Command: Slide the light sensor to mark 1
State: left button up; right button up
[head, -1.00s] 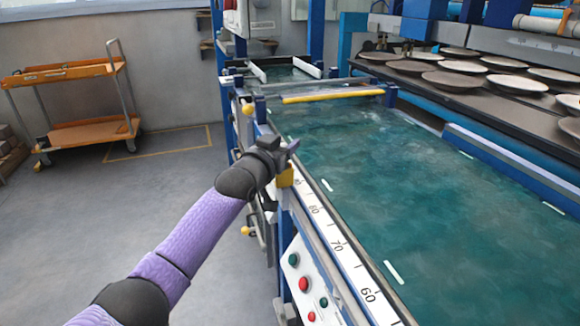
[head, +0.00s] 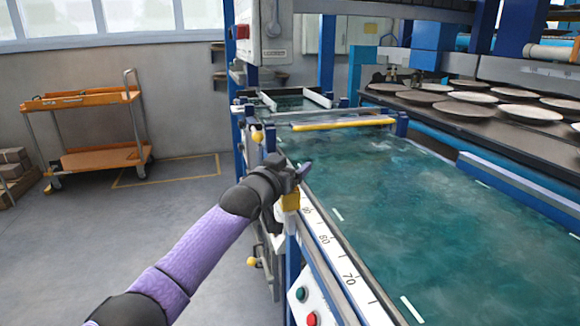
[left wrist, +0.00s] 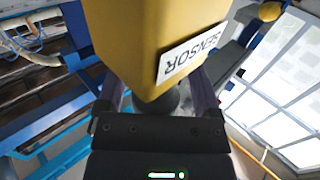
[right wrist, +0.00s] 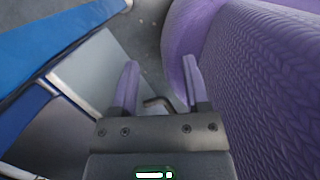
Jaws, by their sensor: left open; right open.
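The yellow light sensor (head: 291,199) sits on the near side rail of the green conveyor, just beyond the 90 on the white scale (head: 322,243). My left gripper (head: 303,172) is at the top of the sensor. In the left wrist view the sensor (left wrist: 135,45), labelled SENSOR, fills the space in front of the left gripper (left wrist: 158,92). Its open fingers are on either side of the sensor's dark stem; contact cannot be told. My right gripper (right wrist: 159,78) is open and empty, seen only in its wrist view. No mark labelled 1 is readable.
The green conveyor bed (head: 400,195) runs away from me, crossed by a yellow bar (head: 343,124). A button panel (head: 305,300) is below the rail. An orange cart (head: 95,130) stands at the far left, with open floor before it.

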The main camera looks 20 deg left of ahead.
jog(key=shift+w, duration=0.1)
pick_arm(q)
jog(key=shift+s+r+p, duration=0.1)
jog(key=shift+s+p, duration=0.1)
jog(key=shift+p, duration=0.15)
jog(key=p, duration=0.1)
jog(key=s+p, duration=0.1)
jog(key=s, duration=0.1)
jog(key=shift+s+a+r+p, duration=0.2)
jog(key=shift+a+r+p, duration=0.05)
jog(key=shift+r+p, duration=0.15)
jog(key=s+a+f+p, duration=0.1)
jog(key=s+p, duration=0.3)
jog(key=s, duration=0.3)
jog(key=shift+a, duration=0.15)
pick_arm(e)
jog(key=v, duration=0.7)
jog(key=shift+w+d+t, duration=0.3)
jog(key=shift+w+d, duration=0.05)
jog(key=shift+d, duration=0.2)
jog(key=shift+a, duration=0.15)
